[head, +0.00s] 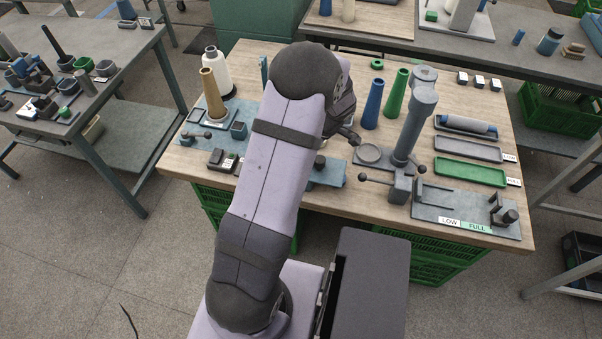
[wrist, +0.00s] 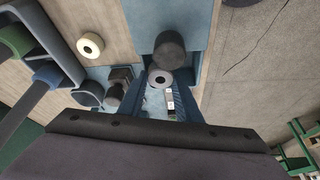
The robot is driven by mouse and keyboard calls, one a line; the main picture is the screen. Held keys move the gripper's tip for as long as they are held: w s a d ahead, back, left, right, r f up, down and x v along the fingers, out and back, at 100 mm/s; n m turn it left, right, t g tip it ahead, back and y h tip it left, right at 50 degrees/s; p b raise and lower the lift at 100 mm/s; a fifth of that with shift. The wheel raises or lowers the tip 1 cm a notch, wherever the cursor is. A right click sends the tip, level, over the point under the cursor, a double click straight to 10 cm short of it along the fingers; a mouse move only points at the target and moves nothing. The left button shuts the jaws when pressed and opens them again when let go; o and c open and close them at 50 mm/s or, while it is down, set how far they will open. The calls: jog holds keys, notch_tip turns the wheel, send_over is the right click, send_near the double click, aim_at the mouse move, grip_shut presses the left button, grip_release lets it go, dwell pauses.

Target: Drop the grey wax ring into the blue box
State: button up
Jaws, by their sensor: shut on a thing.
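In the wrist view my gripper (wrist: 160,82) is shut on a small pale grey ring with a dark hole, the grey wax ring (wrist: 160,79), held between the blue fingers. A dark round-ended post (wrist: 170,50) shows just beyond it, over a blue-grey plate (wrist: 205,30); I cannot tell whether ring and post touch. In the head view my arm hides the gripper and ring.
Right of my arm are a blue cone (head: 373,104), a green cone (head: 396,94) and a tall grey post stand (head: 412,125). A cream ring (wrist: 90,45) lies left in the wrist view.

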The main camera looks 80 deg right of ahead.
jog(key=o, duration=1.1)
jog(key=shift+r, duration=0.1)
jog(key=b+v, duration=0.1)
jog(key=v, duration=0.6)
jog(key=shift+b, duration=0.35)
